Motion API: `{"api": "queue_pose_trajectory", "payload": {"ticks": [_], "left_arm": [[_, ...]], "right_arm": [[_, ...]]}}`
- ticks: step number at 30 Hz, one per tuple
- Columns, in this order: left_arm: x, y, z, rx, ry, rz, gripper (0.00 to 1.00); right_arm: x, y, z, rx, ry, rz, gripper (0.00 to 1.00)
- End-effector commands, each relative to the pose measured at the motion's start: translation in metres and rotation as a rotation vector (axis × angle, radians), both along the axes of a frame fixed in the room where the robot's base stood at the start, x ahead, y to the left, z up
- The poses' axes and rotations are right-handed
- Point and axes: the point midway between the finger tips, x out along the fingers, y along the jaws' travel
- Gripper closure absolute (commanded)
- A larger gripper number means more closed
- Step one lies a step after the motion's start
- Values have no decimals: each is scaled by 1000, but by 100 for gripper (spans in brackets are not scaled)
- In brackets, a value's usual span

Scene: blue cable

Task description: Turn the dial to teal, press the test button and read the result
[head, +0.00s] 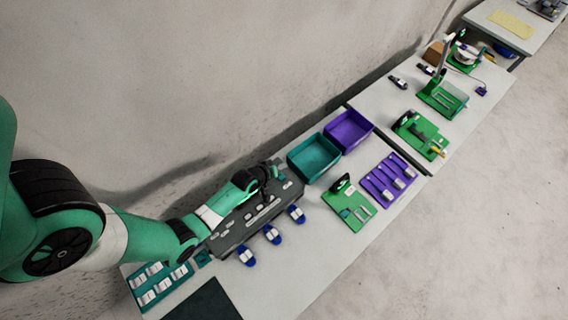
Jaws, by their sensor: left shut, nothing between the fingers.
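A dark grey panel (228,238) with several small pale labels or parts lies on the near bench, and I take it to be the test station. My left arm reaches in from the left over it. My left gripper (268,184) is shut and empty, low over the far right part of the panel. I cannot tell whether its fingertips touch anything. The gripper and forearm cover part of the panel. The dial, the test button and any result display are too small or hidden to make out. My right gripper is not in view.
A teal bin (315,158) and a purple bin (349,130) stand just right of the panel. Several blue holders (272,235) line its front side. A green fixture (349,207) and a purple tray (388,180) lie further right. A teal tray (157,283) lies at the near left.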

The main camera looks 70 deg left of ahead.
Motion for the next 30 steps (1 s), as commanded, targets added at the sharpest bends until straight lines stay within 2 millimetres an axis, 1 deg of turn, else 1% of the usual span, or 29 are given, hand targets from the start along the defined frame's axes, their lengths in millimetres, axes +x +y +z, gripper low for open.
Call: {"api": "queue_pose_trajectory", "payload": {"ticks": [1, 3, 12, 17, 23, 30], "left_arm": [[-5, 2, -3, -3, 5, 10, 100], [-7, 6, -3, -2, 5, 20, 100], [-6, 6, -2, -1, 3, 20, 100], [-6, 6, -10, -1, 3, 20, 100], [-6, 6, -34, -2, 2, 20, 100], [-6, 6, -70, -2, 2, 20, 100]], "right_arm": [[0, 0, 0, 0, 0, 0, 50], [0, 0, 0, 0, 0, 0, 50], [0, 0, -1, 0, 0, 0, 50], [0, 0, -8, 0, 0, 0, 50], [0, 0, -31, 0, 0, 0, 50], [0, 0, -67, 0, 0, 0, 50]]}}
